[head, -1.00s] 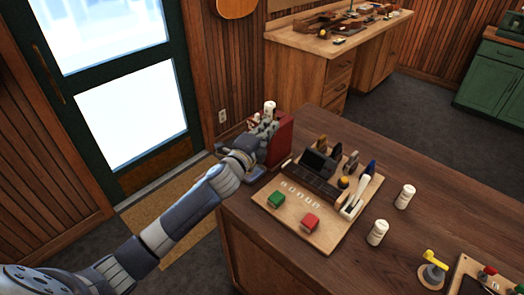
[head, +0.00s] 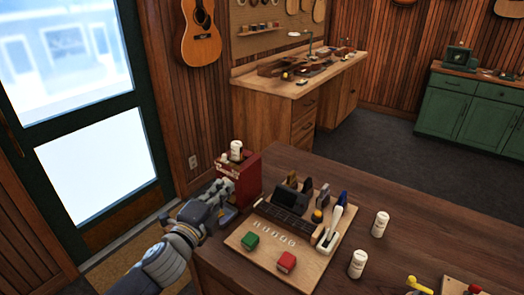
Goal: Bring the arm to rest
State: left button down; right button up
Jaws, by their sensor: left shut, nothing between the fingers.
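My left arm comes in from the lower left in the head view. Its gripper (head: 222,188) is shut and empty, just in front of the red box (head: 248,178) at the workbench's far left corner. A white bottle (head: 236,150) stands upright in the box, beyond the gripper and apart from it. The gripper hides part of the box's near side. My right gripper is out of view.
The door (head: 85,130) is at left.

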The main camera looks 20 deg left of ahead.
pick_arm(q)
jog(key=s+f+n+g+y, duration=0.3)
jog(key=s+f+n+g, duration=0.3)
jog(key=s+f+n, duration=0.65)
jog(key=s+d+f+n+g+h, duration=0.1)
jog(key=s+d+f+n+g, duration=0.25)
jog(key=s, duration=0.55)
jog(key=s+d+f+n+g, duration=0.1)
jog(key=s+d+f+g, duration=0.1)
jog(key=s+f+g, duration=0.6)
jog(key=s+f+t+b, duration=0.2)
jog(key=s+f+b, duration=0.15)
jog(key=f, duration=2.35)
jog(key=s+a+f+g+b, duration=0.1)
jog(key=s+a+f, duration=0.2)
jog(key=s+f, duration=1.4)
jog(key=shift+s+a+f, duration=0.15)
jog(key=shift+s+f, duration=0.1)
jog(key=shift+f, duration=0.6)
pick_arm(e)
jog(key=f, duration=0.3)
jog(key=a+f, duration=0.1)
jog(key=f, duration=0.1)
